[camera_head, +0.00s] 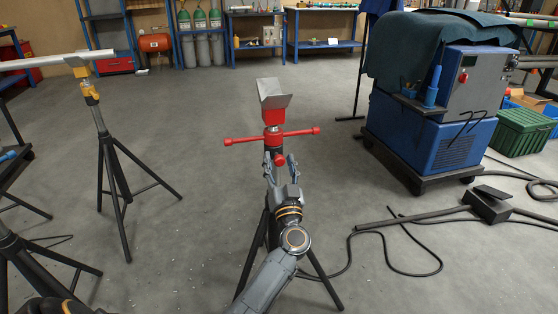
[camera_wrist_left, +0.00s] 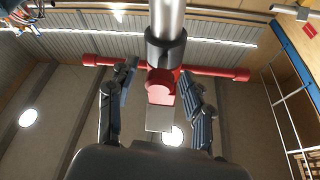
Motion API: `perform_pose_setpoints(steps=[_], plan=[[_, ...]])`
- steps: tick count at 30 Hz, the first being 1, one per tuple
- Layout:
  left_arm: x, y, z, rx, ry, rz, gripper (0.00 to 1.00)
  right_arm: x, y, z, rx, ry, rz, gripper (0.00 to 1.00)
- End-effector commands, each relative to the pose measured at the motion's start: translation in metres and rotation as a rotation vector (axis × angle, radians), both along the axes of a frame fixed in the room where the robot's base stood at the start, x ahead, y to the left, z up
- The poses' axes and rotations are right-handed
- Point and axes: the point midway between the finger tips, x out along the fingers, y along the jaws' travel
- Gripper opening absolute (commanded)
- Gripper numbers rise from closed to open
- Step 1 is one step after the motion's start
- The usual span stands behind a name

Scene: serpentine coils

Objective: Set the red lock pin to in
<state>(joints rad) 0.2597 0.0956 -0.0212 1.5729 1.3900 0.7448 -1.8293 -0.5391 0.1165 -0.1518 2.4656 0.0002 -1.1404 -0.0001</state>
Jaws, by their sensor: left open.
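The red lock pin (camera_head: 279,160) is a small round red knob on the front of a tripod stand's post, just below the red crossbar (camera_head: 300,133). My left gripper (camera_head: 280,165) comes up from below with its fingers open around the knob. In the left wrist view the knob (camera_wrist_left: 160,82) sits between the two spread fingers (camera_wrist_left: 158,84), with a gap on each side. I cannot tell how deep the pin sits in the post. My right gripper is in neither view.
The stand carries a V-shaped metal head (camera_head: 273,95) above the crossbar. A blue machine (camera_head: 425,130) under a green cloth stands at right, with a foot pedal (camera_head: 488,203) and cables on the floor. Another tripod stand (camera_head: 108,150) supports a pipe at left.

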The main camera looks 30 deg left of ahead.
Motion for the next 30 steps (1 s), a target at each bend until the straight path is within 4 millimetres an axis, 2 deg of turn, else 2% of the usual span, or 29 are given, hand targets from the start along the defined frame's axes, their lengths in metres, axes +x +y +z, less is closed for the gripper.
perform_pose_setpoints(steps=[9, 15, 21, 30], plan=[[-0.044, -0.042, -0.026, -0.004, 0.004, -0.002, 0.51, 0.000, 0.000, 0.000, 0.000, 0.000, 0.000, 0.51], [-0.066, -0.062, -0.037, -0.002, 0.002, 0.000, 0.51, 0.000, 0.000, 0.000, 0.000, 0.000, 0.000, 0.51], [-0.074, -0.070, -0.040, -0.001, -0.001, 0.000, 0.51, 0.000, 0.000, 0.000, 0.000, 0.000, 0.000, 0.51], [-0.074, -0.070, -0.040, -0.001, -0.001, 0.000, 0.51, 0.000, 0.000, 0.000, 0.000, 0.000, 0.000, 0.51]])
